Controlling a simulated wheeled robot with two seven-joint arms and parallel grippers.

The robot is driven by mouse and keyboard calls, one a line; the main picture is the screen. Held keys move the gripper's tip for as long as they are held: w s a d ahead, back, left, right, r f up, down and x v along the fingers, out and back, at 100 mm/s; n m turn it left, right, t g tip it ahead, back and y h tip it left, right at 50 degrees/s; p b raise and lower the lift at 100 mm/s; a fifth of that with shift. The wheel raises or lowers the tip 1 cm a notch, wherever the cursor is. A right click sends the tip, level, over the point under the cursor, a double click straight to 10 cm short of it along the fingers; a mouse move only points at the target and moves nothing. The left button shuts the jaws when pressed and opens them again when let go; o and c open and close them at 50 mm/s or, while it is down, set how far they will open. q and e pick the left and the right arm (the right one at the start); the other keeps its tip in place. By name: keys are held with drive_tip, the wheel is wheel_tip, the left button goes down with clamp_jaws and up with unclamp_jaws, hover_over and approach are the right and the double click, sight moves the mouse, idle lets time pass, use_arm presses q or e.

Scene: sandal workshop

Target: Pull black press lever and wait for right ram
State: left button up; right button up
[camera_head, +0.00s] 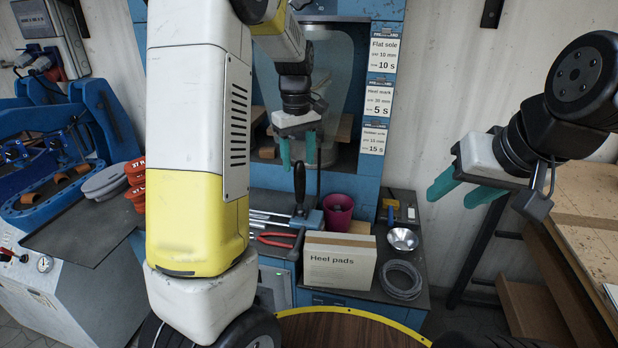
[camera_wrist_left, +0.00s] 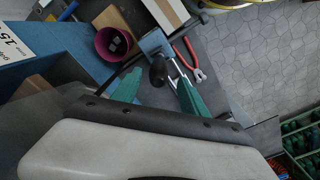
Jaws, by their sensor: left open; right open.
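The black press lever (camera_head: 299,184) stands upright on a blue block at the front of the blue press (camera_head: 388,30). My left gripper (camera_head: 298,150) is open, its green fingers pointing down just above the lever in the head view. In the left wrist view, the lever's black knob (camera_wrist_left: 158,76) shows between the fingertips of my left gripper (camera_wrist_left: 157,92); I cannot tell whether they touch it. My right gripper (camera_head: 462,190) is open and empty at the right, away from the press. My left arm and gripper partly cover the press opening, and I cannot make out the right ram.
A Heel pads box (camera_head: 338,262), magenta cup (camera_head: 338,211), metal bowl (camera_head: 402,239), coiled cable (camera_head: 400,279) and red pliers (camera_head: 277,239) crowd the bench around the lever. A blue machine (camera_head: 50,160) stands at the left. A wooden bench (camera_head: 590,205) is at the right.

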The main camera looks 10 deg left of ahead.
sight(300, 183)
use_arm(q)
drive_tip(key=shift+w+f, duration=0.2)
drive_tip(key=shift+f, duration=0.4)
wheel_tip(300, 183, down, 7)
drive_tip(key=shift+f, duration=0.15)
clamp_jaws()
idle(1.2)
